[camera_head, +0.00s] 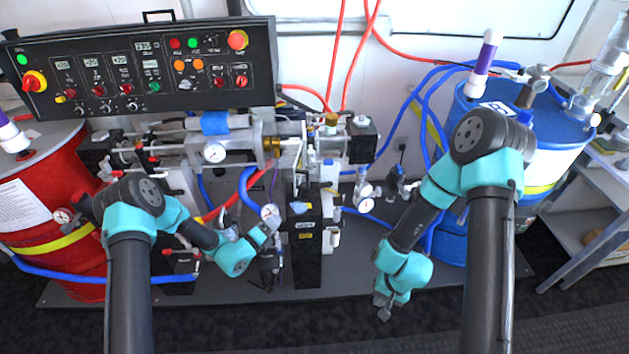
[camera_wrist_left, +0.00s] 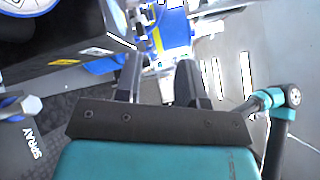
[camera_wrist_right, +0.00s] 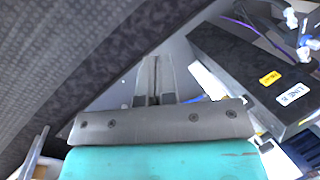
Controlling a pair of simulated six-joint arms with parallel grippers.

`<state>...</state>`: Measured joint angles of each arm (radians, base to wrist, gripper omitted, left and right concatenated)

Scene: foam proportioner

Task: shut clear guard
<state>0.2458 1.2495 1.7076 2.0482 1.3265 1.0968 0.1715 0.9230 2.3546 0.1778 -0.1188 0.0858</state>
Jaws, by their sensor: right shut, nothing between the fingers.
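What looks like the clear guard (camera_head: 291,158) is a see-through panel at the middle of the machine, beside the brass fitting. Its edges are hard to make out, and I cannot tell how far open it stands. My left gripper (camera_head: 270,224) is in front of and below it, near a round gauge. In the left wrist view my left gripper (camera_wrist_left: 159,78) has its fingers apart with nothing held. My right gripper (camera_head: 383,307) hangs low, right of the machine and apart from it. In the right wrist view my right gripper (camera_wrist_right: 154,80) has its fingers together, empty.
A control panel (camera_head: 140,66) stands at the back left. A red drum (camera_head: 45,215) is at left and a blue drum (camera_head: 545,150) at right. Blue and red hoses run around the machine. A black box (camera_head: 307,240) stands beside my left gripper. The floor in front is clear.

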